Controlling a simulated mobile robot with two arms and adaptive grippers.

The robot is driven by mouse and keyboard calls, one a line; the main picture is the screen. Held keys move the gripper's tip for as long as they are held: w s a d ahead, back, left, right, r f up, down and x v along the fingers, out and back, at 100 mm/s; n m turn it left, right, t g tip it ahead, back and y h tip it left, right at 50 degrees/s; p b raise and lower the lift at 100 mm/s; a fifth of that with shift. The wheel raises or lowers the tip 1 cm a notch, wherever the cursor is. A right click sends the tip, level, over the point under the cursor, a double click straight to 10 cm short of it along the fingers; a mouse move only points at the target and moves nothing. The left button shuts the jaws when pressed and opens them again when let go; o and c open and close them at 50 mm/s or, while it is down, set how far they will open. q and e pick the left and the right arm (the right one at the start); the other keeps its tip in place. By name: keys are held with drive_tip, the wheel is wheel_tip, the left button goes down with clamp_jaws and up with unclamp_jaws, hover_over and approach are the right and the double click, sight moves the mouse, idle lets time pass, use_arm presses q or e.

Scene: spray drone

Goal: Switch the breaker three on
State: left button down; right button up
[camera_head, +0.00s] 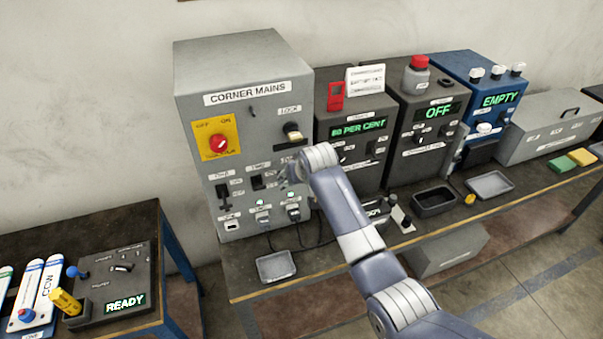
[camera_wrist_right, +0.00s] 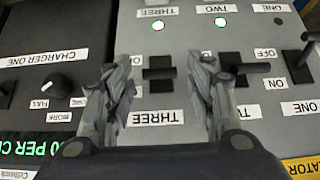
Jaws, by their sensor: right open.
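The grey CORNER MAINS cabinet (camera_head: 240,125) stands on the bench in the head view. My right gripper (camera_head: 290,172) is at the right part of its breaker row, mostly hidden behind my own wrist. The wrist view shows the panel upside down. There, breaker three (camera_wrist_right: 158,73), a dark switch with THREE labels, lies between the fingers of my open right gripper (camera_wrist_right: 157,78). I cannot tell whether the fingers touch it or which way its lever is set. Breaker two (camera_wrist_right: 232,67) is partly covered by one finger. My left gripper is out of view.
Breaker one (camera_wrist_right: 300,62) is at the right of the wrist view. Lamps at three (camera_wrist_right: 158,25) and two (camera_wrist_right: 220,22) are lit. The charger box (camera_head: 350,135) stands close right of the cabinet. A grey tray (camera_head: 276,266) lies in front.

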drive_tip(key=v, duration=1)
drive_tip(key=s+d+f+m+g, duration=0.1)
drive_tip(key=s+d+f, duration=0.4)
drive_tip(key=s+f, duration=0.3)
drive_tip(key=s+d+f+g, duration=0.1)
drive_tip(key=s+d+f, duration=0.45)
drive_tip(key=s, duration=0.45)
drive_tip(key=s+d+f+g+h, duration=0.1)
drive_tip(key=s+d, duration=0.3)
drive_tip(key=s, duration=0.6)
drive_tip(key=s+d+f+g+h, duration=0.1)
drive_tip(key=s+d, duration=0.3)
drive_tip(key=s, duration=0.6)
wheel_tip(320, 180, down, 36)
drive_tip(key=s+g+b, duration=0.1)
drive_tip(key=s+b, duration=0.2)
drive_tip(key=b, duration=0.5)
drive_tip(key=s+d+f+b, duration=0.1)
drive_tip(key=s+f+b, duration=0.2)
drive_tip(key=s+f, duration=0.5)
drive_tip(key=s+d+f+g+b, duration=0.1)
drive_tip(key=s+d+f+b, duration=0.1)
drive_tip(key=s+f, duration=0.5)
wheel_tip(320, 180, down, 5)
drive_tip(key=shift+s+f+b, duration=0.2)
drive_tip(key=shift+s+b, duration=0.15)
drive_tip(key=shift+b, duration=0.35)
